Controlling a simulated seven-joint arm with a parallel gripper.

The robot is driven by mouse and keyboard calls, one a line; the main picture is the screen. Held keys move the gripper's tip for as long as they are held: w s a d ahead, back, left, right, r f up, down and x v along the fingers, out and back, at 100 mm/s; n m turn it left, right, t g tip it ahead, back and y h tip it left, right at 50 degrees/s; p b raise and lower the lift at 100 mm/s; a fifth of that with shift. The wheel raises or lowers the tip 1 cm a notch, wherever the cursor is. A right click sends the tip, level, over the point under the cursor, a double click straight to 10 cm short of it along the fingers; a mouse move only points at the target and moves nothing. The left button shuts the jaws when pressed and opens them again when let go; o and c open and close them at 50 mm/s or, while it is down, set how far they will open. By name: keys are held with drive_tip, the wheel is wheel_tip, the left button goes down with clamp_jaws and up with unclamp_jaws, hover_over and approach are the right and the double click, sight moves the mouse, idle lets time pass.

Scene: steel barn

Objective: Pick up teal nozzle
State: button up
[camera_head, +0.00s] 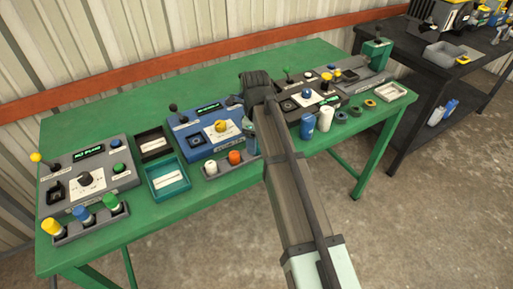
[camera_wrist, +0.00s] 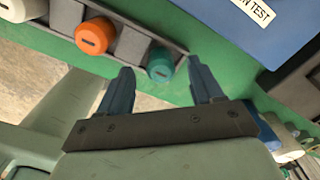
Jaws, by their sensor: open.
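In the wrist view the teal nozzle (camera_wrist: 160,66) is a round cap with a dark slot, at the end of a grey tray (camera_wrist: 131,45). My gripper (camera_wrist: 160,73) is open, with one blue finger to the left and one to the right of the nozzle in the picture. No grip on it shows, and I cannot tell how far above it the fingertips are. In the head view my arm and gripper (camera_head: 250,143) cover that end of the tray, so the nozzle is hidden there.
Blue and white cylinders (camera_head: 325,118) stand to the right on the green table (camera_head: 90,120).

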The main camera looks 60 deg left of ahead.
drive_tip(key=shift+f, duration=0.95)
drive_tip(key=shift+c, duration=0.2)
drive_tip(key=c, duration=1.1)
